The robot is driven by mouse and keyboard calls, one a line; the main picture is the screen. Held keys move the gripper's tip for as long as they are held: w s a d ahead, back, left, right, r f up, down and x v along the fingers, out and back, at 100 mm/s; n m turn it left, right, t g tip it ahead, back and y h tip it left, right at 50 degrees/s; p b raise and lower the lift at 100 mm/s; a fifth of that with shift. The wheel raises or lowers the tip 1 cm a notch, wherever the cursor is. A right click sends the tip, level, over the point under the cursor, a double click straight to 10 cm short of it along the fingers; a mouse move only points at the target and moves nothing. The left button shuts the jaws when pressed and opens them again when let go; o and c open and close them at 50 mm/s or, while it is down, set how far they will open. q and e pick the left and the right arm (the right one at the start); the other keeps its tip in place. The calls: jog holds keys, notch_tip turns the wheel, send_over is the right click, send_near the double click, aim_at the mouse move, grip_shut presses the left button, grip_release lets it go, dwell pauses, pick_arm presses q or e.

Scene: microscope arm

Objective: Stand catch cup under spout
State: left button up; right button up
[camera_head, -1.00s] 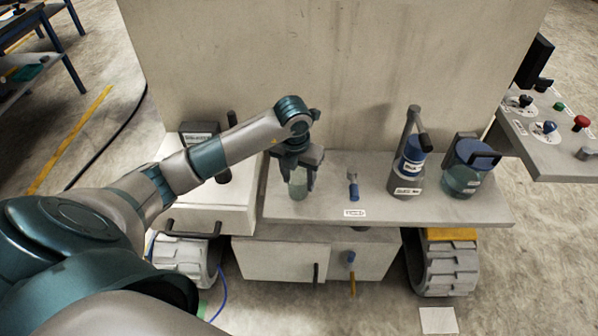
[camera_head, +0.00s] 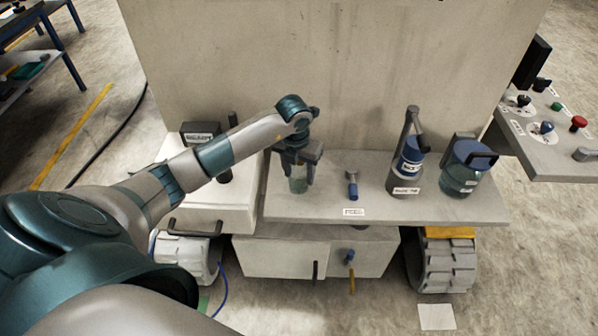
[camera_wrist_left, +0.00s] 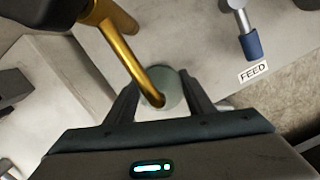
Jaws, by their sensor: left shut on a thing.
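My left gripper (camera_head: 299,172) is shut on the catch cup (camera_head: 298,185), a small greenish see-through cup, above the left part of the shelf. In the left wrist view the cup (camera_wrist_left: 172,88) shows between the gripper's two dark fingers (camera_wrist_left: 158,98). The brass spout (camera_wrist_left: 140,68) slants down there, and its open end overlaps the cup in the picture. I cannot tell its height above the cup, or whether the cup's base touches the shelf. In the head view the spout is hidden behind my arm and gripper. My right gripper is not in view.
On the shelf (camera_head: 450,209), a blue-handled lever (camera_head: 352,186) stands right of the cup, beside a FEED label (camera_wrist_left: 254,72). Farther right are a grey-and-blue container (camera_head: 408,168) and a blue-lidded jar (camera_head: 461,178). A tall pale panel (camera_head: 350,70) rises behind.

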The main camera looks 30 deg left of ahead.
pick_arm(q)
jog(key=shift+f, duration=0.15)
jog(key=o, duration=1.1)
jog(key=shift+c, duration=0.2)
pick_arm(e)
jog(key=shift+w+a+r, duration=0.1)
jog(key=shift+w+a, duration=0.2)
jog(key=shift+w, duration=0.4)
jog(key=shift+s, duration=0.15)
pick_arm(q)
jog(key=shift+r, duration=0.2)
notch_tip(320, 180, up, 3)
jog(key=shift+s+f+b, duration=0.1)
jog(key=shift+s+b, duration=0.05)
jog(key=shift+b, duration=0.35)
notch_tip(320, 180, up, 9)
jog(key=s+b, duration=0.1)
jog(key=b, duration=0.1)
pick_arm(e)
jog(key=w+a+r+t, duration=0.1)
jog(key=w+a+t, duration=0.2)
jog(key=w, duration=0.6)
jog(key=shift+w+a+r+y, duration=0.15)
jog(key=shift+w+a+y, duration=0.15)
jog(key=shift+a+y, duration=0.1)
